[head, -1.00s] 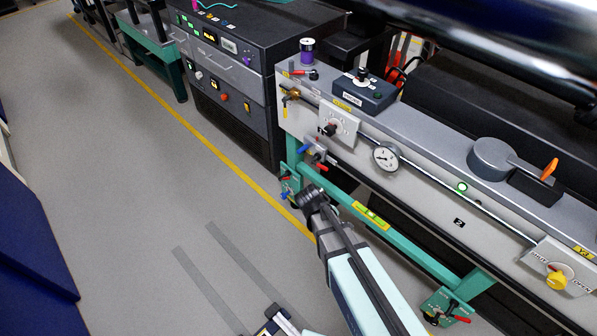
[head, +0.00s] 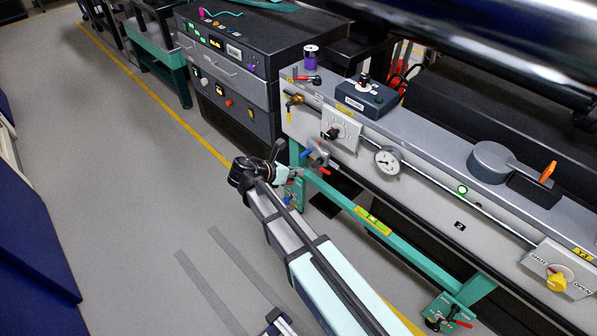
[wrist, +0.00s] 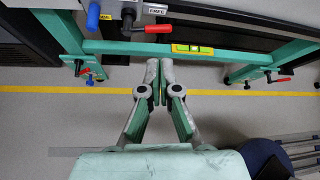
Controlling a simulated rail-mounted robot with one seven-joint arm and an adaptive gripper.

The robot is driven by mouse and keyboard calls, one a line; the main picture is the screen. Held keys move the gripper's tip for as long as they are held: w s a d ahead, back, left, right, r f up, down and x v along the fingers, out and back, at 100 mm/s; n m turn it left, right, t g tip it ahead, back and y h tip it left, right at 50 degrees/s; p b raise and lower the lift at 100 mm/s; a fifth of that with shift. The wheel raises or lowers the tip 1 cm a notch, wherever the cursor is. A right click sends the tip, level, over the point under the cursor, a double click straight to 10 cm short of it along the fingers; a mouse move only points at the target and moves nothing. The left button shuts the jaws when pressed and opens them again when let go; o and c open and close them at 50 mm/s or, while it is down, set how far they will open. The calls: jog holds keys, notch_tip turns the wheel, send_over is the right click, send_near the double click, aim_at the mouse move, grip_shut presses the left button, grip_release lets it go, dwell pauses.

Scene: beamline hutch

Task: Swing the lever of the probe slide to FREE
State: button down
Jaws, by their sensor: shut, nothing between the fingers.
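A small fitting (head: 317,156) with a blue handle and a red handle sits at the lower left of the grey bench front. In the wrist view the blue handle (wrist: 93,15) hangs at the top, and the red handle (wrist: 152,29) points right below a FREE label (wrist: 155,9). I cannot tell for sure which handle is the slide's lever. My gripper (wrist: 160,62) is shut and empty. In the wrist view its fingertips appear just below the green rail, apart from both handles. The head view shows it left of the fitting, partly hidden by my wrist.
The green frame rail (wrist: 130,48) carries a yellow spirit level (wrist: 192,49). Green feet with red handles (head: 446,312) stand below. A gauge (head: 387,160) and a yellow SHUT/OPEN knob (head: 557,282) are farther right. The floor to the left is clear.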

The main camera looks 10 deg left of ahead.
aim_at(324, 172)
jog(key=p+x, duration=0.1)
jog(key=x, duration=1)
jog(key=shift+w+d+f, duration=0.2)
jog(key=shift+w+f, duration=0.05)
jog(key=shift+f, duration=0.05)
jog(key=shift+d+f+m+y, duration=0.4)
jog(key=shift+f, duration=0.45)
